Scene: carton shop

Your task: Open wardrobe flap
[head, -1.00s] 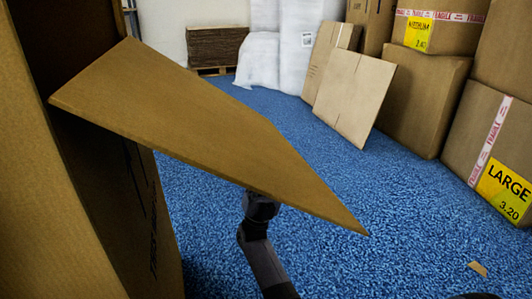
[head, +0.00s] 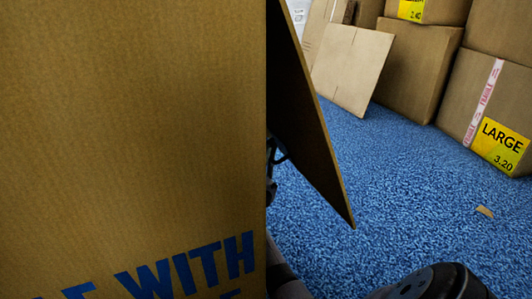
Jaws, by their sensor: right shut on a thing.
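The wardrobe carton (head: 130,130) fills the left half of the head view as a large brown panel with blue lettering, "WITH", low on it. The flap (head: 315,125) stands out past the panel's right edge. I see it steeply, almost edge-on, with its dark face toward me and its pointed corner low at the right. My right gripper (head: 275,158) is at the flap's near side, beside the panel's edge, and is shut on the flap. The panel partly hides the gripper, so the exact contact is not visible. My left gripper is not in view.
Stacked brown cartons (head: 420,68) stand at the back right, one with a yellow "LARGE" label (head: 500,147). A flat cardboard sheet (head: 352,68) leans against them. Blue carpet (head: 400,200) is clear between, apart from a small cardboard scrap (head: 485,211).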

